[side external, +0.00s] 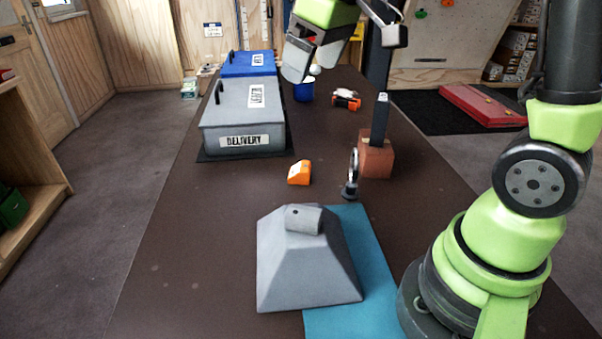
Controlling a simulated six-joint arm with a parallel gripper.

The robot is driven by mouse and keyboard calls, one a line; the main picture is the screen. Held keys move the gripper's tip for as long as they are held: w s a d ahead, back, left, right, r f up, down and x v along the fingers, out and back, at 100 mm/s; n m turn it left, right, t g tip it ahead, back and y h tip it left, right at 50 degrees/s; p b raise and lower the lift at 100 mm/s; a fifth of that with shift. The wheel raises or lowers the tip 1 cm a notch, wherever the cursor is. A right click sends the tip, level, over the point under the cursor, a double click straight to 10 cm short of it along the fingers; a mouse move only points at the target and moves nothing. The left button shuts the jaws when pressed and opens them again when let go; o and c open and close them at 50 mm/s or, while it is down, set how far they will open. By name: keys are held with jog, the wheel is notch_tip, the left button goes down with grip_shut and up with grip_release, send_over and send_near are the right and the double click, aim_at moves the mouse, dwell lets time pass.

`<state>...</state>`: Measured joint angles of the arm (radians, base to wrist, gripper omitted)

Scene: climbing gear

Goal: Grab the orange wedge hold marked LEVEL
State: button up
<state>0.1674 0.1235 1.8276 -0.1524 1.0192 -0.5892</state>
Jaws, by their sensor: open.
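A small orange wedge-shaped hold (300,172) with a pale patch on one side lies on the dark table, in front of the grey box's right corner. Any word on it is too small to read. My gripper (309,68) is at the top of the side view, raised above the far part of the table. It is open, with nothing seen between its fingers. It is well behind and above the wedge and apart from it.
A grey lidded box (243,125) marked DELIVERY and a blue box (248,63) stand at left. A blue cup (303,91), an orange-and-white item (346,99), a brown block (376,157) with a black post, a dark ring (352,175) and a grey pyramid-like volume (300,262) stand around.

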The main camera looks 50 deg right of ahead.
jog(key=w+d+f+n+g, duration=0.1)
jog(key=w+d+f+n, duration=0.1)
jog(key=w+d+f, duration=0.25)
jog(key=n+g, duration=0.3)
send_over(307, 166)
notch_tip(307, 166, down, 15)
jog(key=shift+r, duration=0.15)
notch_tip(307, 166, down, 5)
jog(key=shift+r, duration=0.2)
jog(key=shift+f, duration=2.75)
jog(key=c, duration=1)
